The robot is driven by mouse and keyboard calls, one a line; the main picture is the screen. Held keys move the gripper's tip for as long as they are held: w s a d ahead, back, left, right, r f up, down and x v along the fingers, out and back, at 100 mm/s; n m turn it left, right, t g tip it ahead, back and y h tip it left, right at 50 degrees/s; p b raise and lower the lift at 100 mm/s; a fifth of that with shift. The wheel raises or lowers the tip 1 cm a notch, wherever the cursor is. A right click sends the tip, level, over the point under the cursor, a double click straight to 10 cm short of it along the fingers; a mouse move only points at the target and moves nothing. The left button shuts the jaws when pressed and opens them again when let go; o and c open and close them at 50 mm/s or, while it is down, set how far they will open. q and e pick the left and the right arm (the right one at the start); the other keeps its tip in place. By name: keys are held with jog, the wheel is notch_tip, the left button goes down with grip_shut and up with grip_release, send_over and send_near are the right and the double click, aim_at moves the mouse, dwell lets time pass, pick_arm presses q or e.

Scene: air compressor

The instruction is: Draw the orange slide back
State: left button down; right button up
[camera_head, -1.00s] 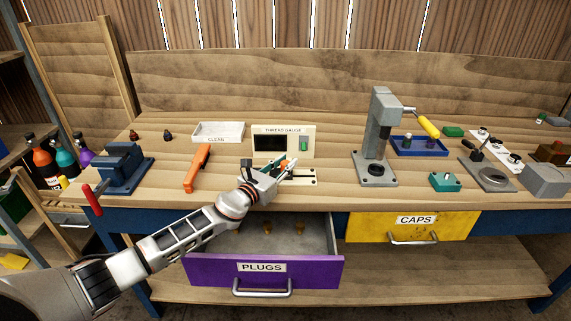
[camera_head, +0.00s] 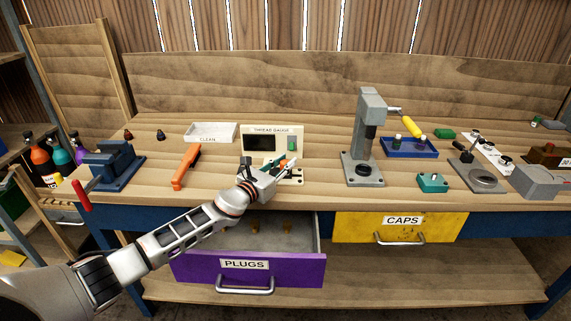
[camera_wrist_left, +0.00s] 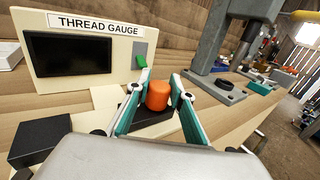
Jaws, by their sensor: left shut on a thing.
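The orange slide (camera_wrist_left: 158,96) is a small rounded orange knob in a dark slot at the foot of the cream thread gauge (camera_wrist_left: 83,76). In the left wrist view it stands between the two teal-and-white fingers of my left gripper (camera_wrist_left: 160,104), which is shut on it. In the head view my left gripper (camera_head: 283,168) is at the front of the gauge and covers part of its base. The gauge has a dark screen (camera_wrist_left: 68,54) and a green switch (camera_wrist_left: 141,62). My right gripper is in neither view.
A grey press (camera_head: 364,135) with a yellow handle stands right of the gauge. An orange tool (camera_head: 187,166) and a white CLEAN tray (camera_head: 210,132) lie left. The purple PLUGS drawer (camera_head: 200,268) is open below my arm; the yellow CAPS drawer (camera_head: 450,227) is beside it.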

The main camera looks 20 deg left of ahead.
pick_arm(q)
jog(key=shift+d, duration=0.2)
jog(key=c, duration=1.8)
grip_release()
jog(key=shift+o, duration=0.4)
jog(key=shift+w+d, duration=0.1)
jog(key=shift+d, duration=0.05)
jog(key=shift+s+a, duration=0.3)
jog(key=shift+s, duration=0.15)
jog(key=v, duration=1.1)
jog(key=shift+s, duration=0.1)
